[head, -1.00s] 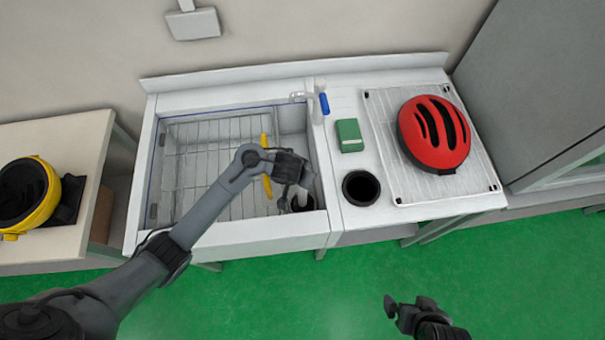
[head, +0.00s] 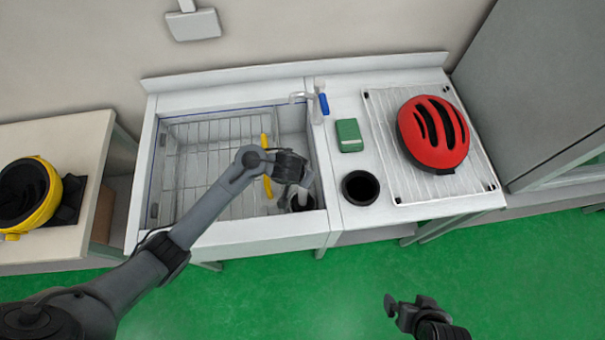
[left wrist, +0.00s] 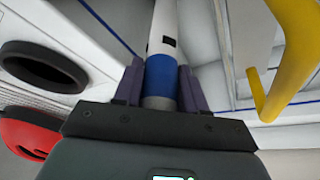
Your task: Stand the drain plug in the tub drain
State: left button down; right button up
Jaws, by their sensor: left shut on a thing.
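The drain plug (left wrist: 162,32) is a pale tube with a blue band, seen in the left wrist view. My left gripper (left wrist: 160,85) is shut on it around the blue band. In the head view the left gripper (head: 296,181) is inside the tub (head: 225,240), at its front right corner. The plug's pale body (head: 304,195) shows just below the fingers, over the dark round tub drain (head: 297,206). I cannot tell whether its lower end is in the drain or above it. My right gripper (head: 408,309) is open and empty, over the green floor.
A yellow bar (head: 266,160) stands in the tub beside my left gripper. A tap (head: 318,103) is behind. On the right counter are a green box (head: 348,135), a black round opening (head: 361,187) and a red helmet (head: 433,134) on a rack. A yellow-black object (head: 35,195) lies left.

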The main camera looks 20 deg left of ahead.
pick_arm(q)
jog(key=shift+f+b, duration=0.45)
jog(key=shift+f, duration=0.15)
dwell(0.3)
jog(key=c, duration=0.9)
grip_release()
jog(key=shift+r, duration=0.1)
jog(key=shift+p+v, duration=5.5)
jog(key=shift+p, duration=1.05)
